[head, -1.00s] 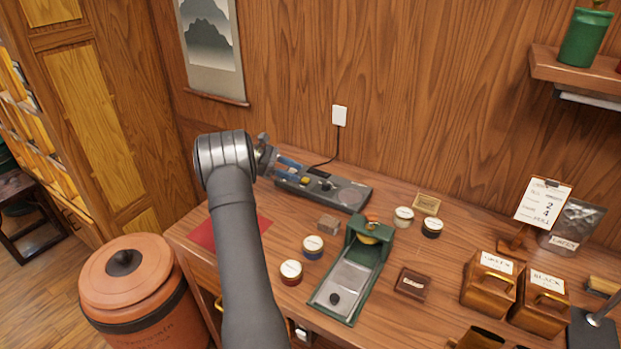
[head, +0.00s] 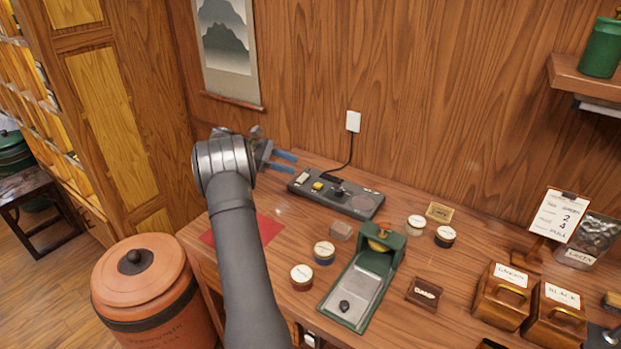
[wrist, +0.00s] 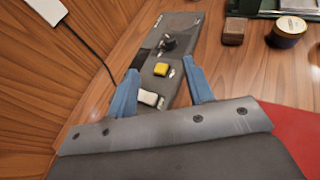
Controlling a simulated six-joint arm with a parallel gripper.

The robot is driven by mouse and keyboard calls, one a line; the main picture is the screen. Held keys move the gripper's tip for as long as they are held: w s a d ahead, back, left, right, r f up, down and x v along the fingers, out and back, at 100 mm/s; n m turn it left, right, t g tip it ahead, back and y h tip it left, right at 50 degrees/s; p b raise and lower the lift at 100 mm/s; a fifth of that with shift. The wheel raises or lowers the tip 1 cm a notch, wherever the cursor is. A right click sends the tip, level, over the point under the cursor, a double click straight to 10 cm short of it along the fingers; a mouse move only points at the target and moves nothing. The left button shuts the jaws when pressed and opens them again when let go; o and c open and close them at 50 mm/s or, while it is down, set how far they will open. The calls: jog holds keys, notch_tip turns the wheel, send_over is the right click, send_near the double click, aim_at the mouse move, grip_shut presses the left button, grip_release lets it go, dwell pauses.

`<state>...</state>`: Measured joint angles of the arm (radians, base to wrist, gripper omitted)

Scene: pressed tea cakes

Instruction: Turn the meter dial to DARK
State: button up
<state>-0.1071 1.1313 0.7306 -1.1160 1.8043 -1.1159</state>
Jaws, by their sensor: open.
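The meter is a dark grey flat box (head: 358,203) at the back of the table against the wall, with a cord up to a wall outlet. Its black dial (head: 338,191) stands near the middle of its top; the dial also shows in the wrist view (wrist: 168,43). A yellow button (head: 317,186) and a pale block (wrist: 149,98) sit toward its left end. I cannot read the dial's setting. My gripper (head: 291,162) is open and empty, above and left of the meter's left end. In the wrist view its blue fingers (wrist: 160,82) are spread on either side of that end.
A small brown block (head: 341,231), several round tins (head: 324,252) and a green press (head: 362,290) stand in front of the meter. A red mat (head: 262,229) lies at left. A wall outlet (head: 353,121) is behind. Wooden boxes (head: 502,295) stand at right.

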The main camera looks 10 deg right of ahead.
aim_at(338, 190)
jog(key=s+d+r+n+t+h, duration=0.2)
jog(key=s+d+r+n+t, duration=0.4)
jog(key=t, duration=0.3)
jog(key=s+a+f+n+t+y, duration=0.2)
jog(key=s+f+n+t+y, duration=0.4)
jog(key=s, duration=0.7)
jog(key=shift+n+g, duration=0.6)
jog(key=x, duration=0.6)
jog(key=f+x, duration=0.1)
jog(key=x, duration=0.4)
jog(key=a+x, duration=0.1)
jog(key=x, duration=0.5)
jog(key=shift+w+d+f, duration=0.1)
jog(key=shift+w+f, duration=0.25)
jog(key=shift+f, duration=0.05)
jog(key=shift+c, duration=0.2)
jog(key=c, duration=1)
